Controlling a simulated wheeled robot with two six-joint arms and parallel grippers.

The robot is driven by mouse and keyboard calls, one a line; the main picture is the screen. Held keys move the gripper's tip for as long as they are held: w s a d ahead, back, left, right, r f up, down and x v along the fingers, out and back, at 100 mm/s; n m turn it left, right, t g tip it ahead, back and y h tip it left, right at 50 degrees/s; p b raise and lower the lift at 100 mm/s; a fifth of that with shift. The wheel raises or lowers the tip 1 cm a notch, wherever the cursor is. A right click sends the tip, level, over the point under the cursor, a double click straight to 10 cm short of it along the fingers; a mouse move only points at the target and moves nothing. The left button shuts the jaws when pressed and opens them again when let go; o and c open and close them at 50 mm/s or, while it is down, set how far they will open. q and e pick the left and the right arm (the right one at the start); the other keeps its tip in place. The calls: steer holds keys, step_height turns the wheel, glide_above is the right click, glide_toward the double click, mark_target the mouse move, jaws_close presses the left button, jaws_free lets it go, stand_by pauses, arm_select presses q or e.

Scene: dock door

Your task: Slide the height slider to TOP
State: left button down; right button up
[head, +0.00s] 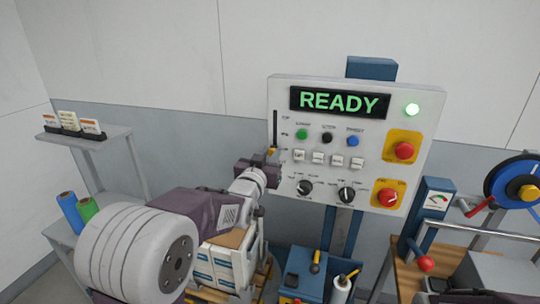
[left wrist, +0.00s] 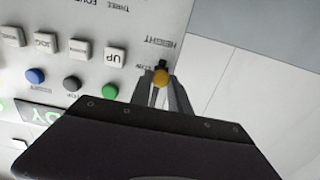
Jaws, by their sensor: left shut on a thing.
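The control panel (head: 350,175) is pale, with a dark vertical slot (head: 275,127) near its left edge, the height slider's track. The slider's yellow-orange knob (head: 272,152) is at the low end of the slot. In the left wrist view, the knob (left wrist: 161,78) sits between my fingertips, close to the HEIGHT lettering, which reads upside down. My left gripper (head: 270,156) is shut on the knob at the panel's left side. The gripper body hides the rest of the slot in the wrist view. My right gripper is in neither view.
Round buttons, white keys, two black dials (head: 346,194) and red controls (head: 404,150) lie right of the slider. Boxes (head: 222,262) stand below my arm. Wall space left of the panel is clear.

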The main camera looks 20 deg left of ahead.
arm_select(q)
step_height(320, 180, up, 10)
steer(key=p, duration=0.3)
steer(key=shift+f+p, duration=0.15)
steer(key=shift+p, duration=0.2)
steer(key=shift+r, duration=0.35)
steer(key=c, duration=1.2)
jaws_free()
steer(key=shift+c, duration=0.2)
steer(key=s+b, duration=0.3)
steer(key=s, duration=0.6)
steer(key=shift+a, duration=0.15)
steer(key=shift+w+f, duration=0.1)
